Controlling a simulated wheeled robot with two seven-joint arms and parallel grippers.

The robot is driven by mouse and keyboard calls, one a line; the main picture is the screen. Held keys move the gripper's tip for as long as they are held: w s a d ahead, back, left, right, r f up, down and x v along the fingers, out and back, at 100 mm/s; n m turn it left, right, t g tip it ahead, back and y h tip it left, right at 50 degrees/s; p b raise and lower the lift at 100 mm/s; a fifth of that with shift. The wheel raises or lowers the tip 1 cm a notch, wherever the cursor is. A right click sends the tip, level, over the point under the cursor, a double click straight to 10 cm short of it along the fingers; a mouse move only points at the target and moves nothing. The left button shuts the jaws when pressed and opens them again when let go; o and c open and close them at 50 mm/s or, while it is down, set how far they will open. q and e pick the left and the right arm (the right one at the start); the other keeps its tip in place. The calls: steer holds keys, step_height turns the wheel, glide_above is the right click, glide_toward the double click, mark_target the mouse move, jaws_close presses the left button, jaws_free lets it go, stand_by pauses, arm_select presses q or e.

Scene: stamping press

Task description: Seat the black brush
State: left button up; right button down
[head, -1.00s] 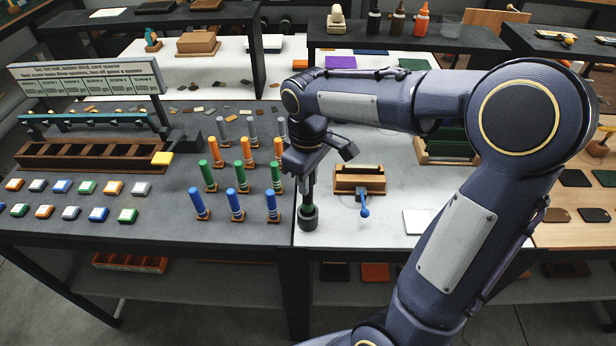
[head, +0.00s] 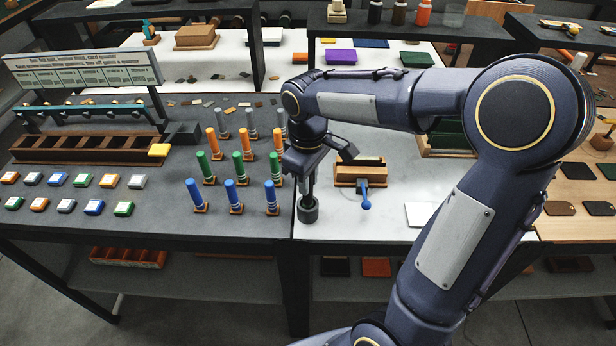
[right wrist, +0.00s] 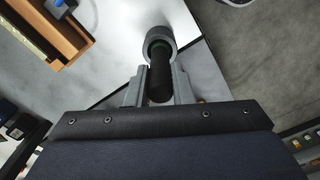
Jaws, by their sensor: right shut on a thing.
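The black brush (right wrist: 160,80) is between the fingers of my right gripper (right wrist: 158,90) in the right wrist view. Its far end, with a green band, is inside the opening of a round grey holder (right wrist: 161,38). In the head view the holder (head: 308,210) stands near the front edge of the white tabletop, with my right gripper (head: 307,184) pointing down just above it. There the brush is mostly hidden by the fingers and holder. How deep it sits cannot be told. My left gripper is not in view.
Blue, green, orange and grey cylinders (head: 238,170) stand in rows to the left. A wooden box with a blue-handled thing (head: 365,196) is just right of the holder. A white card (head: 421,214) lies farther right. The tabletop between them is clear.

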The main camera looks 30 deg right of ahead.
steer(key=shift+f+b, duration=0.75)
steer(key=shift+f, duration=0.3)
steer(key=c, duration=1.2)
jaws_free()
steer(key=shift+r, duration=0.1)
step_height(320, 180, up, 8)
steer(key=shift+f, duration=0.2)
